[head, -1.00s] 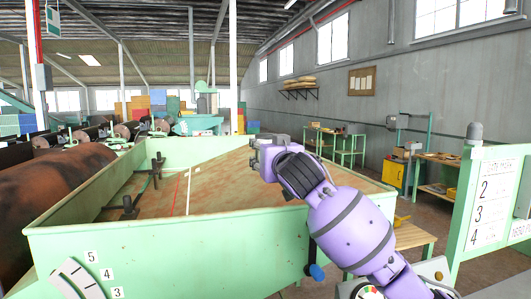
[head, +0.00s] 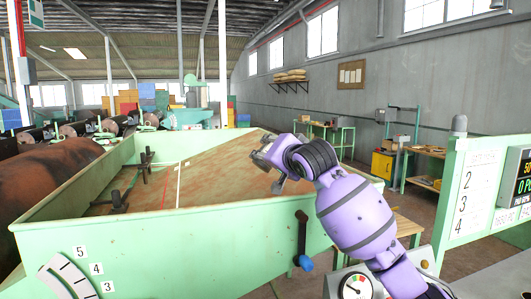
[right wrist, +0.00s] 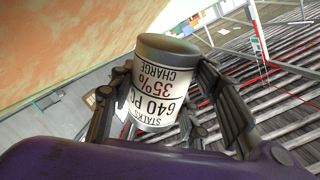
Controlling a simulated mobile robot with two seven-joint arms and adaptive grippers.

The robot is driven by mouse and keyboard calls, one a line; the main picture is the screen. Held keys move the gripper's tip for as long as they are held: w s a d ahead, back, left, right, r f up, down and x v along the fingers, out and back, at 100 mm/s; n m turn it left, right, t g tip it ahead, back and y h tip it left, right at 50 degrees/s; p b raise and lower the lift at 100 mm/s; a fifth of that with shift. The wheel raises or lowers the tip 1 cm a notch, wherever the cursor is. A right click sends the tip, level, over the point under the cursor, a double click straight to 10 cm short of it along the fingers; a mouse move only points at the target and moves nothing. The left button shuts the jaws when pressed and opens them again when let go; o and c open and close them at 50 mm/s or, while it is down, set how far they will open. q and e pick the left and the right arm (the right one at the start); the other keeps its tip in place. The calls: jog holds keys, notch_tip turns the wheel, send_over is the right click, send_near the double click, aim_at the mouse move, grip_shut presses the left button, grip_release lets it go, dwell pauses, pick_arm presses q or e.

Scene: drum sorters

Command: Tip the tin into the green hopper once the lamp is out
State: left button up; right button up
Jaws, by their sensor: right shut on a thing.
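The green hopper (head: 190,247) is a large pale green open bin with a sloping brown floor, filling the left and middle of the head view. My right gripper (head: 266,164) hangs over its right part. In the right wrist view, it is shut on the tin (right wrist: 160,90), a white printed can with a grey rim and a brownish end. Its lettering appears upside down there. The tin cannot be made out in the head view. A dome lamp (head: 459,124) on the green post at right looks grey and unlit. My left gripper is out of view.
A green panel with a number list (head: 477,195) and a display (head: 519,177) stand at right. Rusty drums (head: 50,180) lie at left.

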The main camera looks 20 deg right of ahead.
notch_tip(320, 180, down, 2)
jog(key=m, duration=0.2)
jog(key=m+g+y, duration=0.1)
jog(key=m, duration=0.1)
jog(key=shift+f+y, duration=0.1)
jog(key=shift+y, duration=0.2)
jog(key=shift+w+d+f+m+y, duration=0.1)
jog(key=shift+d+f+m+y, duration=0.1)
jog(key=shift+d+m, duration=0.3)
jog(key=shift+w+d+f+m+y, duration=0.15)
jog(key=shift+d+m, duration=0.1)
jog(key=shift+m, duration=0.35)
jog(key=r+m, duration=0.1)
jog(key=d+m+y, duration=0.1)
jog(key=m, duration=0.1)
jog(key=shift+r+y, duration=0.25)
jog(key=shift+r, duration=0.15)
jog(key=shift+w+d+r+m+y, duration=0.1)
jog(key=shift+d+r+m+y, duration=0.15)
jog(key=shift+m, duration=0.3)
jog(key=shift+w+d+r+m+y, duration=0.15)
jog(key=shift+d+m, duration=0.1)
jog(key=shift+m, duration=0.3)
jog(key=shift+d+r+m+y, duration=0.25)
jog(key=shift+d+m+y, duration=0.45)
jog(key=shift+m, duration=0.6)
